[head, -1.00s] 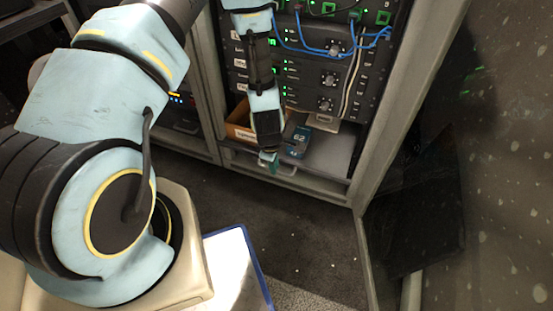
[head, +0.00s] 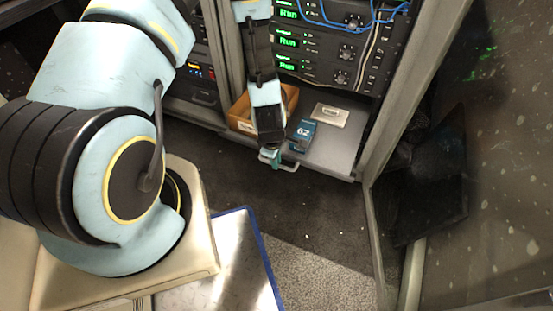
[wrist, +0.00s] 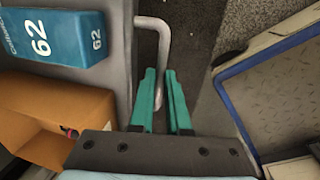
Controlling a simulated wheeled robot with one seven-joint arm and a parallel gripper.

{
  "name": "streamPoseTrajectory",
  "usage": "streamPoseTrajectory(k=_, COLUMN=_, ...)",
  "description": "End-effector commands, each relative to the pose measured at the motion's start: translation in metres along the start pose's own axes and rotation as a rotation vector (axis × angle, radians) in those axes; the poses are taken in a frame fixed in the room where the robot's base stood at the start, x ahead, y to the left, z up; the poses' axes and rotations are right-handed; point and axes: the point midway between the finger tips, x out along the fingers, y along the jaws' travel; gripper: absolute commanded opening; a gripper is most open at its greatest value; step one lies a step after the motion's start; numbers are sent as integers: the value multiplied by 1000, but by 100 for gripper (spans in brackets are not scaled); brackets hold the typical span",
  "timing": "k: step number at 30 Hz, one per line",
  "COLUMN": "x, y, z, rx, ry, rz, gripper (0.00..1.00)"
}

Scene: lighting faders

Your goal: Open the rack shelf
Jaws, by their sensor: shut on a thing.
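The rack shelf (head: 327,152) is a grey pull-out tray low in the rack, extended out below the rack units. Its metal handle (wrist: 163,45) is a bent bar on the shelf's front; it also shows in the head view (head: 291,166). My gripper (head: 272,158) is at the left part of the handle. In the wrist view its green fingers (wrist: 163,75) are on either side of the handle's end, shut on it. The exact contact is partly hidden by the fingers.
On the shelf are an orange-brown box (head: 290,97), a blue box marked 62 (head: 302,131) and a small pale box (head: 330,114). An open rack door (head: 470,190) stands at the right. Dark carpet (head: 300,215) lies clear in front of the shelf.

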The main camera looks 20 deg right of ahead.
Motion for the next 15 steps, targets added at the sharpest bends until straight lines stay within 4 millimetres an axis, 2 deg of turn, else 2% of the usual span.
streamPoseTrajectory(k=3, x=0, y=0, z=0, rx=0, ry=0, rz=-1, gripper=0)
streamPoseTrajectory(k=4, x=0, y=0, z=0, rx=0, ry=0, rz=-1, gripper=17)
streamPoseTrajectory(k=11, x=0, y=0, z=0, rx=0, ry=0, rz=-1, gripper=43)
streamPoseTrajectory(k=15, x=0, y=0, z=0, rx=0, ry=0, rz=-1, gripper=45)
